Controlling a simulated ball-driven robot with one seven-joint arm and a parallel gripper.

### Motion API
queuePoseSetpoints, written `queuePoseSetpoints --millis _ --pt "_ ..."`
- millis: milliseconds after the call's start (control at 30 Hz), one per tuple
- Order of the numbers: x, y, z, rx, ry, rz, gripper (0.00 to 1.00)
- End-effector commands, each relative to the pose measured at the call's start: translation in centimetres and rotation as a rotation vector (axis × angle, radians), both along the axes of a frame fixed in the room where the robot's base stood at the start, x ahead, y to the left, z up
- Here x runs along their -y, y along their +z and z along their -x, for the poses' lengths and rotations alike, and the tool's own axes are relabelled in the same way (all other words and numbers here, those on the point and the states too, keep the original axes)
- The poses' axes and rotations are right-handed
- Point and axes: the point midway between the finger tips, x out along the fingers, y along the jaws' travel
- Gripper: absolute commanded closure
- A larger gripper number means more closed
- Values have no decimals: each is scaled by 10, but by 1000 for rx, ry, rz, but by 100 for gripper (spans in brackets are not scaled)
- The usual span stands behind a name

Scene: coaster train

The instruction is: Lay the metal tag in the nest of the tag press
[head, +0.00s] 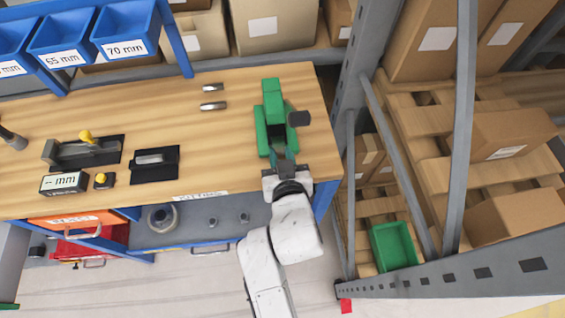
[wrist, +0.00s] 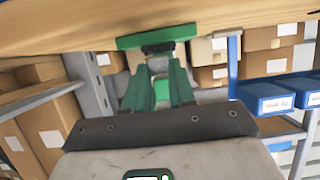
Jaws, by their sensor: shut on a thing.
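The green tag press (head: 273,95) stands at the right end of the wooden bench, with a dark knob on its right side. My gripper (head: 284,157) is at the near end of the press, close to its base. In the wrist view my gripper (wrist: 158,55) has its two fingers closing towards a small dark piece (wrist: 158,47), which I take to be the metal tag. A green part of the press (wrist: 190,34) lies just beyond the fingertips. The nest is hidden, and I cannot tell whether the tag touches it. The tag is not distinct in the head view.
Two small metal cylinders (head: 213,105) lie left of the press on the bench (head: 190,130). A black fixture (head: 155,165) and a display box (head: 63,183) stand further left. Blue bins (head: 125,30) hang behind. A grey rack post (head: 355,80) rises close to the bench's right end.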

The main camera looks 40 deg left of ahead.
Motion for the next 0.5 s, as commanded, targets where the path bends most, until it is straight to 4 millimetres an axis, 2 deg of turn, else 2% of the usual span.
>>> queuePoseSetpoints --millis 500 --pt "-29 -4 -25 2 0 1 100"
